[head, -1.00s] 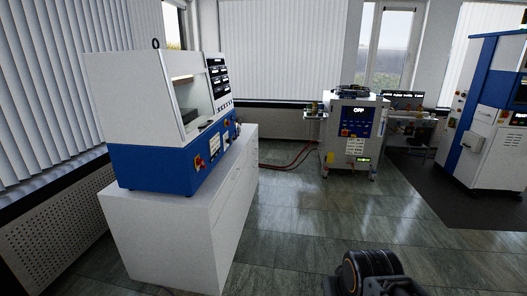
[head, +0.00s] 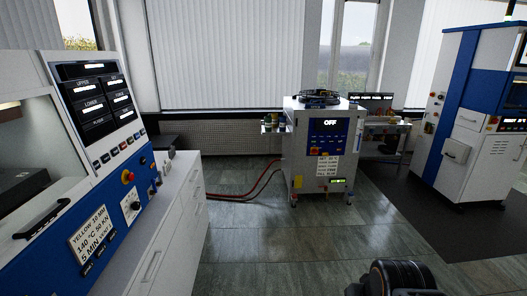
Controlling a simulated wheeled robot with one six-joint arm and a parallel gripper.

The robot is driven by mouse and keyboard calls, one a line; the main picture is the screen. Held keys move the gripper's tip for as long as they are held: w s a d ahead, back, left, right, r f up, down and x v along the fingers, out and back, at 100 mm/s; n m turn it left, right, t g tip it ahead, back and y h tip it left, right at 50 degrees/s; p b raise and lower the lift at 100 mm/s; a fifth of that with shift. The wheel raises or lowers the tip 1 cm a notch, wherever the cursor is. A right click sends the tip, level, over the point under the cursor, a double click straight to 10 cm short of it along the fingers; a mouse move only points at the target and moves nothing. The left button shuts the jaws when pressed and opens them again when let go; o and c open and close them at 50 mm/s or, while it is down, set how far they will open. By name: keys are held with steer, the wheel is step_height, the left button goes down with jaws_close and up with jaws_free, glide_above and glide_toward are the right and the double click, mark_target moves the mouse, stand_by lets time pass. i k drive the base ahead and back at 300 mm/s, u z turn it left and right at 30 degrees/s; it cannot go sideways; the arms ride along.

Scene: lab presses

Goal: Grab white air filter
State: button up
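I cannot make out a white air filter in the head view. A white wheeled machine (head: 304,168) with a display reading OFF stands ahead, near the middle. Small items (head: 271,123) sit on a shelf at its left side, too small to tell apart. My gripper is not in view; only a dark rounded part of my arm shows at the bottom right.
A blue and white press (head: 96,190) on a white cabinet (head: 176,225) is close on the left. Red hoses (head: 245,190) lie on the floor by the machine. A tall blue and white cabinet (head: 468,120) stands right on a dark mat (head: 400,212). The tiled floor between is clear.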

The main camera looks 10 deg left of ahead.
mark_target(167, 167)
steer(key=u, duration=0.2)
steer(key=i, duration=2.25)
steer(key=u, duration=1.45)
steer(key=i, duration=1.6)
steer(key=u, duration=0.85)
